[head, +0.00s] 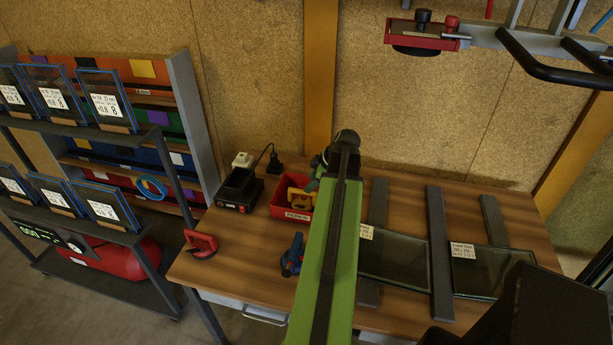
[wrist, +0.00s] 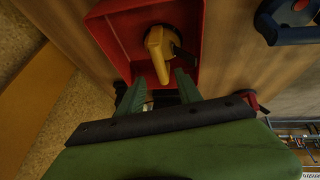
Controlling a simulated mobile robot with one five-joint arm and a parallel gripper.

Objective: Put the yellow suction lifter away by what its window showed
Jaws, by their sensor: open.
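The yellow suction lifter (head: 299,198) lies inside a red bin (head: 281,211) with a white label on its front. In the wrist view the lifter (wrist: 157,46) rests on the bin's floor, with one end of its handle pointing toward my gripper (wrist: 158,78). My gripper is open, its two green fingers apart on either side of that handle end. I cannot tell whether they touch it. The lifter's window is not readable here. In the head view my green arm hides most of the gripper and part of the bin.
A blue lifter (head: 292,256) and a red lifter (head: 201,244) sit on the wooden table (head: 236,270). A black charger (head: 238,190) stands left of the bin. Glass panes (head: 488,272) lie at right. A rack (head: 150,135) with framed panes stands left. Another red device (head: 425,35) is up on a holder.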

